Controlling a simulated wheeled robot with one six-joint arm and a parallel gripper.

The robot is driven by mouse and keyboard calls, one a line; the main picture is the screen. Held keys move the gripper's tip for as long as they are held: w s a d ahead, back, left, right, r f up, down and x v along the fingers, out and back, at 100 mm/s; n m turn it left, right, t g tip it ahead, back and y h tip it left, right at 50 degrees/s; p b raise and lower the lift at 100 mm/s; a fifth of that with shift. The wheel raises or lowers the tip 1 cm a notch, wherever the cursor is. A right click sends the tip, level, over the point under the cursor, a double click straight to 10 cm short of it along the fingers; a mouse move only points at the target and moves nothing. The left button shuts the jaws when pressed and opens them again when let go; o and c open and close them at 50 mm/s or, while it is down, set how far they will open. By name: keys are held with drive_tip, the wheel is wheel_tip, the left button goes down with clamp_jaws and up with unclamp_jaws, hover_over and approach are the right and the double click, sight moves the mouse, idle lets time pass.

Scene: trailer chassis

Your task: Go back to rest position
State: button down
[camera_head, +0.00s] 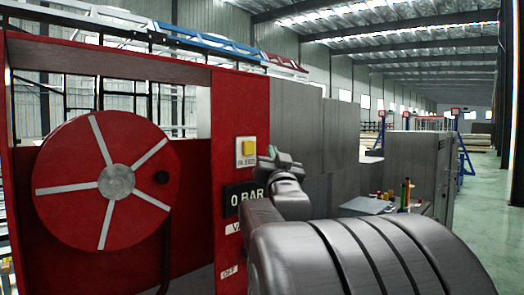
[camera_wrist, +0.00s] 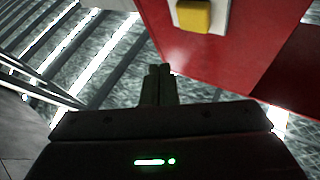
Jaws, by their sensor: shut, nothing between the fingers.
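My gripper (camera_wrist: 160,70) shows in the wrist view with its two fingers together and nothing between them. It points up past the edge of a red panel (camera_wrist: 230,45) that carries a yellow button (camera_wrist: 194,16) on a white plate. In the head view my arm reaches from the lower right towards the red panel (camera_head: 240,110), and my gripper (camera_head: 271,152) is close to the yellow button (camera_head: 246,150). I cannot tell from this view whether it touches the panel. Part of the panel's lower front is hidden behind my arm.
A large red wheel (camera_head: 117,180) with white spokes stands at the left. A display reading "0 BAR" (camera_head: 245,197) sits below the button. Grey cabinets (camera_head: 330,140) and a bench with small items (camera_head: 368,205) stand behind. Open floor (camera_head: 490,215) lies at the right.

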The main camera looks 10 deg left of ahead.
idle(0.3)
drive_tip(key=a+p, duration=0.1)
drive_tip(key=p, duration=0.1)
drive_tip(key=w+a+p, duration=0.1)
drive_tip(key=p, duration=0.1)
drive_tip(key=shift+w+r, duration=0.2)
drive_tip(key=shift+r, duration=0.05)
drive_tip(key=shift+p, duration=1.05)
drive_tip(key=s+d+b, duration=0.3)
drive_tip(key=d, duration=0.2)
drive_tip(key=shift+s+d+f, duration=0.15)
drive_tip(key=shift+s+f, duration=0.1)
